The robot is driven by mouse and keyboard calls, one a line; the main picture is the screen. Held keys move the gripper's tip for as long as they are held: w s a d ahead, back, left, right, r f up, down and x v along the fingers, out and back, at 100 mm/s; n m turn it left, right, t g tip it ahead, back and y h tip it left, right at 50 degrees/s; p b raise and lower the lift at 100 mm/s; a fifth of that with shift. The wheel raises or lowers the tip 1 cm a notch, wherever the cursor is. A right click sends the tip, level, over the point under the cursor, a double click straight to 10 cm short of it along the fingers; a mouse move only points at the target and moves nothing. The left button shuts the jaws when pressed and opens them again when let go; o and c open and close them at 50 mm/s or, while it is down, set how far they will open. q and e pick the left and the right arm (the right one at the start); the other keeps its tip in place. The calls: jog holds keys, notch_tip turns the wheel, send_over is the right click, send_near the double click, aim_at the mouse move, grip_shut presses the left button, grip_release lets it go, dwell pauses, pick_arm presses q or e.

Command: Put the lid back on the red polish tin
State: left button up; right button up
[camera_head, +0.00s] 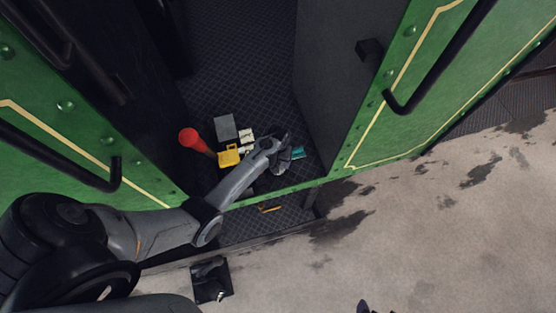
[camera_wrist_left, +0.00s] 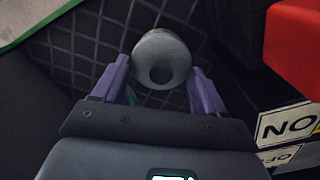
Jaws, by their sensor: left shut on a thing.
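My left gripper (camera_head: 283,150) reaches into the tram doorway, low over the dark floor. In the left wrist view its purple fingers (camera_wrist_left: 158,78) stand on either side of a pale grey round thing (camera_wrist_left: 161,46) with a darker round middle, and are shut on it. I cannot tell whether this is the tin's lid. A red thing (camera_wrist_left: 295,45) shows at the upper right of the wrist view, cut off by the edge. A tall red thing (camera_head: 189,138) stands left in the doorway. I cannot make out the red polish tin for certain. My right gripper is not in view.
A grey box (camera_head: 225,127), a yellow thing (camera_head: 229,155) and white cards (camera_head: 246,134) stand left of my gripper. A teal thing (camera_head: 298,153) lies just right of it. Green tram panels (camera_head: 415,95) and a dark door (camera_head: 340,70) flank the opening.

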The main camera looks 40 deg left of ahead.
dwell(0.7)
pick_arm(q)
jog(key=shift+f+p, duration=0.15)
jog(key=shift+p, duration=0.25)
dwell(0.7)
dwell(0.7)
jog(key=o, duration=1)
jog(key=shift+o, duration=0.2)
jog(key=shift+p, duration=0.3)
